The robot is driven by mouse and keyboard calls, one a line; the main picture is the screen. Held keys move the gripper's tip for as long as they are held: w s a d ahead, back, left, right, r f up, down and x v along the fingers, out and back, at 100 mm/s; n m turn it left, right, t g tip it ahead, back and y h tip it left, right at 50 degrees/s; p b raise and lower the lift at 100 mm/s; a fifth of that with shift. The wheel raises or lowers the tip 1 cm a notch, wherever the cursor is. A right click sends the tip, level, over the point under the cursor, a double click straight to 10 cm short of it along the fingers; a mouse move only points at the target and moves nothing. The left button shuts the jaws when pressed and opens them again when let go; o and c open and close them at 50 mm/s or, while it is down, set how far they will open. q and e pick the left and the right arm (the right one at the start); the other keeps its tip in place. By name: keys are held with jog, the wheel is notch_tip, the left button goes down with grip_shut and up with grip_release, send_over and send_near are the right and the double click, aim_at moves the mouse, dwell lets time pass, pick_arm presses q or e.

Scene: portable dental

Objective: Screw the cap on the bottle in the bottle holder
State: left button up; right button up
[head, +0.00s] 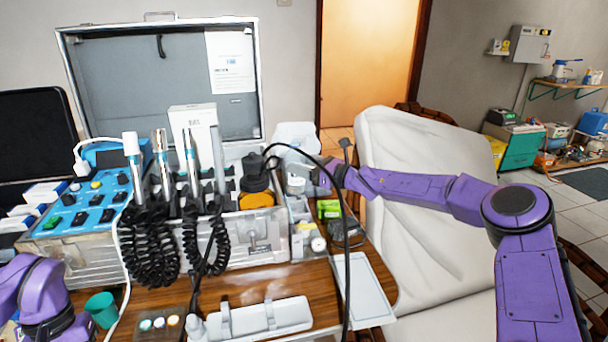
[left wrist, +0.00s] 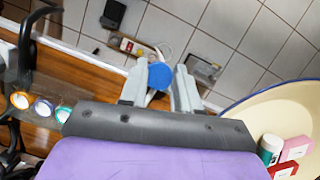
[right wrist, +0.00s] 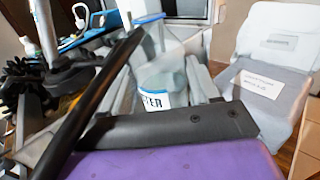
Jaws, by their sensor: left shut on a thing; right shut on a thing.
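In the left wrist view, my left gripper (left wrist: 160,88) is shut on a round blue cap (left wrist: 158,76), held between its fingertips. In the head view only part of my left arm shows at the lower left; its gripper is out of frame. My right gripper (head: 318,176) reaches in from the right at the translucent bottle (head: 296,178), beside the dental unit. In the right wrist view, my right gripper (right wrist: 165,88) is shut on this bottle (right wrist: 156,100), which has a white and blue label. The bottle holder is hard to make out around it.
A black hose (head: 345,230) hangs in front of the right gripper. Handpieces with coiled cords (head: 150,245) stand left of the bottle. A white tray (head: 258,318), a grey tablet-like panel (head: 365,285) and a green cup (head: 102,308) are on the wooden table.

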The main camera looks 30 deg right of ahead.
jog(key=o, duration=0.6)
jog(key=c, duration=0.9)
jog(key=shift+r, duration=0.1)
